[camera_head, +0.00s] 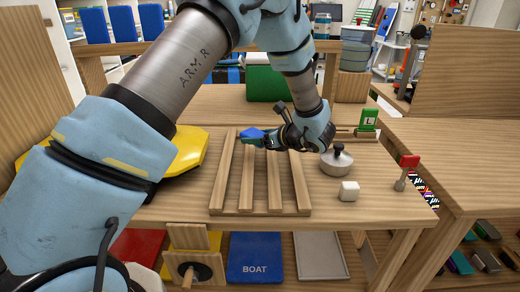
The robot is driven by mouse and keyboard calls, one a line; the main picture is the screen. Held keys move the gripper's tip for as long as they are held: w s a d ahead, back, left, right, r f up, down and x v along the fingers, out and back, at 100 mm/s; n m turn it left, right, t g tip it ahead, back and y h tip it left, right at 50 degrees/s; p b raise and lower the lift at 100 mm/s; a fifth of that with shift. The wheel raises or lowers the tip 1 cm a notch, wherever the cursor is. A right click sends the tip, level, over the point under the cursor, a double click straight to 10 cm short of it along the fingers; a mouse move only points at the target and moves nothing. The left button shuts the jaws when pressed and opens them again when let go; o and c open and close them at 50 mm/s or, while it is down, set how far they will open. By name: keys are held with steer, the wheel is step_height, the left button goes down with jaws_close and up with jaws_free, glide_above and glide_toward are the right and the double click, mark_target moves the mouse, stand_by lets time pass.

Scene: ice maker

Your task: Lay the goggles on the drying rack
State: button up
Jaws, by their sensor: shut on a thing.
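The drying rack (248,195) is a set of light wooden slats with gaps between them, lying on the wooden table. My gripper (268,138) is over the far part of the rack. It is shut on a small blue thing that I take to be the goggles (249,134). They stick out to the left of the jaws, near the rack's far end. They are small in view, and part is hidden by the gripper. I cannot tell whether they touch the slats.
A grey lidded pot (338,163) and a white cube (349,191) stand right of the rack. A red-topped post (406,172) is near the right table edge, and a green L block (368,120) is behind. A yellow thing (188,150) lies left, partly behind my arm.

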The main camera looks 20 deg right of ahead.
steer(key=shift+f+p, duration=0.45)
steer(key=shift+f, duration=2)
steer(key=shift+f, duration=0.1)
steer(key=shift+f, duration=0.15)
steer(key=o, duration=1.3)
steer(key=shift+c, duration=0.2)
